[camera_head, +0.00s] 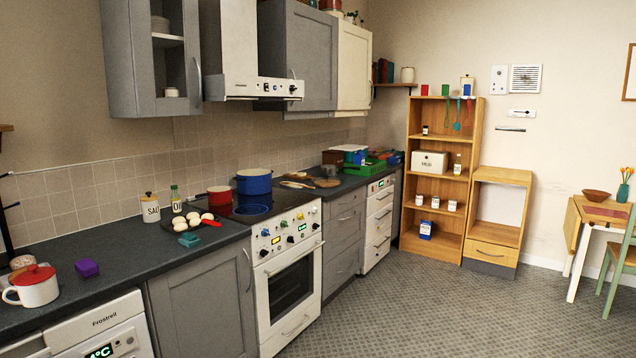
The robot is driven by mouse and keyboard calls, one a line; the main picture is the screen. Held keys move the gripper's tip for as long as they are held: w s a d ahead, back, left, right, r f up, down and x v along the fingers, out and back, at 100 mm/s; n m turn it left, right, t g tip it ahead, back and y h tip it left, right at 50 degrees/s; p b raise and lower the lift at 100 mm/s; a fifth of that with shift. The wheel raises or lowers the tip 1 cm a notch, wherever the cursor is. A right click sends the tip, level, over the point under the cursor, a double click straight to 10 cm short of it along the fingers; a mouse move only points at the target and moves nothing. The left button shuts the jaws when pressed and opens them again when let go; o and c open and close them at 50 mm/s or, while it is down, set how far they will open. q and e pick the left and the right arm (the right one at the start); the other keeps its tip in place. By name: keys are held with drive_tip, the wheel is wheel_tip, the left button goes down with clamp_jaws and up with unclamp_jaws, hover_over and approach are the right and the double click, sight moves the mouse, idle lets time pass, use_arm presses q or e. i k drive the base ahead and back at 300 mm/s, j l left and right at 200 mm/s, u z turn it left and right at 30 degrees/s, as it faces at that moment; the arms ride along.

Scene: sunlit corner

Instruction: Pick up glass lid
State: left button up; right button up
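I cannot make out a glass lid anywhere in the head view. A blue pot (254,182) and a smaller red pot (220,196) stand on the dark stove top. A white pot with a red top (34,285) stands on the counter at the far left; its top looks opaque. Neither of my grippers is in view.
The dark counter (115,248) runs along the left wall, with a purple block (87,268), a salt jar (150,208) and several egg-like items on a dark pan. A wooden shelf (439,180) stands at the back. The patterned floor (420,310) is clear.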

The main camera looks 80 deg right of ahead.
sight(327, 180)
drive_tip(key=z, duration=2.3)
drive_tip(key=i+l+z, duration=0.3)
drive_tip(key=i, duration=0.2)
drive_tip(key=i+l+z, duration=0.3)
drive_tip(key=i, duration=0.2)
drive_tip(key=i+z, duration=0.35)
drive_tip(key=i, duration=2.6)
drive_tip(key=i+l+u, duration=0.1)
drive_tip(key=i+u, duration=0.2)
drive_tip(key=i, duration=0.2)
drive_tip(key=i+l+u, duration=0.15)
drive_tip(key=i+u, duration=0.15)
drive_tip(key=i, duration=0.15)
drive_tip(key=i+l+u, duration=0.3)
drive_tip(key=i, duration=0.15)
